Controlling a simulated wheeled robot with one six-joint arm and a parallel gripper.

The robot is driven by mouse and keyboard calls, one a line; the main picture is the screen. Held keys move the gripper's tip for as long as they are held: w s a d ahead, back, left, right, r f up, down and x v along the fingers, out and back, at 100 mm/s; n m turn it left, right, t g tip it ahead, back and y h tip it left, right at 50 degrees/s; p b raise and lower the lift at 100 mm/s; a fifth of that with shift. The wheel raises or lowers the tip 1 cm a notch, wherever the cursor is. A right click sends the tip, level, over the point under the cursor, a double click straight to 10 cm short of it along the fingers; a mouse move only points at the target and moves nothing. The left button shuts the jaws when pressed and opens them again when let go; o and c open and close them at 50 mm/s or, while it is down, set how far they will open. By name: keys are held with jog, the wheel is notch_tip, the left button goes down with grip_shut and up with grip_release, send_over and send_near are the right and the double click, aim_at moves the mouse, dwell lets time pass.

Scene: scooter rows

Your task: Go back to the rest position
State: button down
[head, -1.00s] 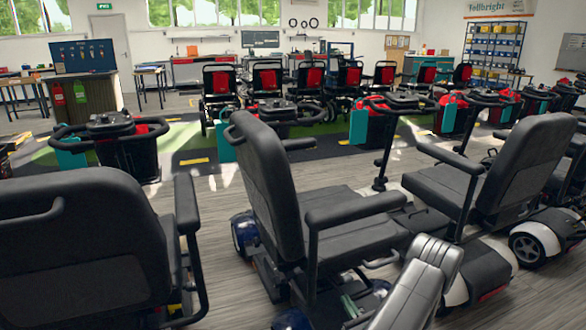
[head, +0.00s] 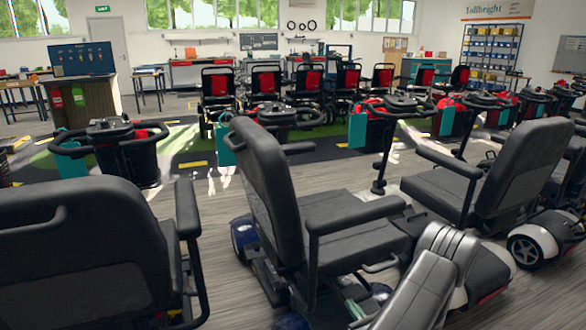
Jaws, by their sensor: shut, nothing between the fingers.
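My gripper does not show in the head view.
Black-seated scooters stand close in front, one seat (head: 85,255) at the lower left. Narrow grey floor (head: 225,285) shows between them. Beyond stand more scooters with teal bags (head: 70,155), then a row of wheelchairs (head: 217,90). A counter (head: 85,95) is at the left back.

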jog(key=r+p+v, duration=0.2)
jog(key=v, duration=0.8)
jog(key=w+a+f+t+b, duration=0.1)
jog(key=w+a, duration=0.2)
jog(key=w, duration=0.2)
jog(key=w+a+f, duration=0.2)
jog(key=w, duration=0.4)
notch_tip(320, 180, down, 7)
jog(key=t+y+b, duration=0.2)
jog(key=t+b, duration=0.1)
jog(key=b, duration=0.1)
jog(key=p+v, duration=0.1)
jog(key=v, duration=0.7)
jog(key=shift+s+p, duration=0.15)
jog(key=shift+p, duration=0.15)
jog(key=shift+r, duration=0.1)
